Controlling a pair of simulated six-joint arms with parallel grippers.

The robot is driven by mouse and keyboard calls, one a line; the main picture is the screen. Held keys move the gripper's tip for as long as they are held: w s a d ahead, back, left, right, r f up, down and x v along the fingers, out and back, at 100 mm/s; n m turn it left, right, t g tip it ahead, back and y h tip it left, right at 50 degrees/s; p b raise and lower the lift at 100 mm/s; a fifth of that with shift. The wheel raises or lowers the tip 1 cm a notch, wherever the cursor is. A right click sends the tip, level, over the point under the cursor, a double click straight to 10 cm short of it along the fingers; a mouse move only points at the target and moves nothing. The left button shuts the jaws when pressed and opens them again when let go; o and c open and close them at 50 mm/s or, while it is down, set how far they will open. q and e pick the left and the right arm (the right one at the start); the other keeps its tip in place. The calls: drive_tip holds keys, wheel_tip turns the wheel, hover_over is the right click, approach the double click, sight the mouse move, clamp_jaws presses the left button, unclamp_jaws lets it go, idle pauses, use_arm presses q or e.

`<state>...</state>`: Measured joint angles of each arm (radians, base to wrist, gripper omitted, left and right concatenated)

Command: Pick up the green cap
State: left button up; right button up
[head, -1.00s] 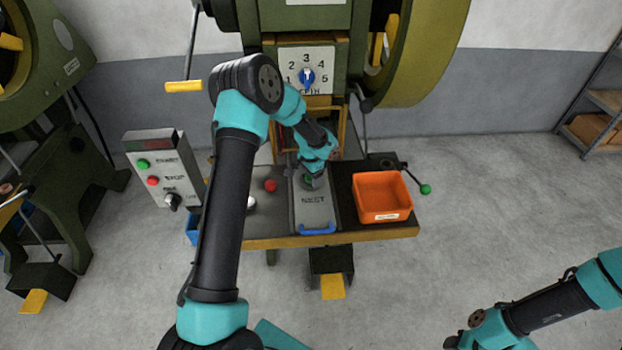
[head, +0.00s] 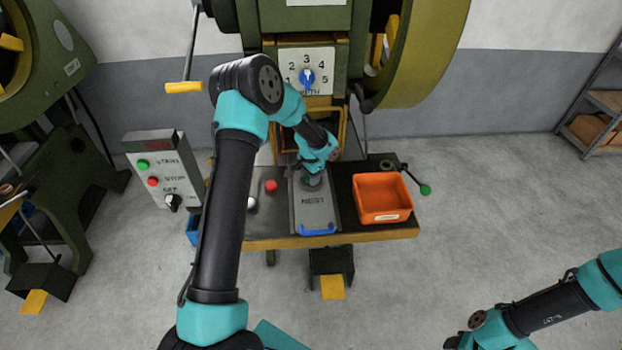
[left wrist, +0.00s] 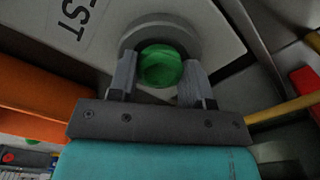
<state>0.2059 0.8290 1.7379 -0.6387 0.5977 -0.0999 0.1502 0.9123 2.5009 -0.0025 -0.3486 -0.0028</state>
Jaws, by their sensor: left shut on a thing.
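The green cap (left wrist: 160,66) is round and bright green. In the left wrist view it sits between the two grey fingers of my left gripper, inside a grey ring on the plate marked NEST. My left gripper (head: 312,183) is shut on the cap, low over the upper end of the NEST plate (head: 313,212) in the head view. There the gripper mostly hides the cap. I cannot tell whether the cap is clear of the ring. My right arm shows at the lower right of the head view, but its gripper is not visible.
An orange bin (head: 382,199) stands right of the plate, near a lever with a green knob (head: 425,189). A red knob (head: 271,186) and a pale ball (head: 251,203) are to the left. The press (head: 308,70) with its dial rises behind. A button box (head: 165,172) stands left.

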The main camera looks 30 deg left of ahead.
use_arm(q)
drive_tip(key=shift+r, duration=0.15)
drive_tip(key=shift+r, duration=0.6)
wheel_tip(320, 180, up, 2)
drive_tip(key=shift+r, duration=0.1)
drive_tip(key=s+d, duration=0.2)
drive_tip(key=s, duration=0.2)
drive_tip(key=s+d+r, duration=0.1)
drive_tip(key=s+d, duration=0.2)
drive_tip(key=s, duration=0.2)
drive_tip(key=s+d, duration=0.3)
drive_tip(key=s, duration=0.1)
drive_tip(key=shift+s+d+r, duration=0.2)
drive_tip(key=shift+s, duration=0.1)
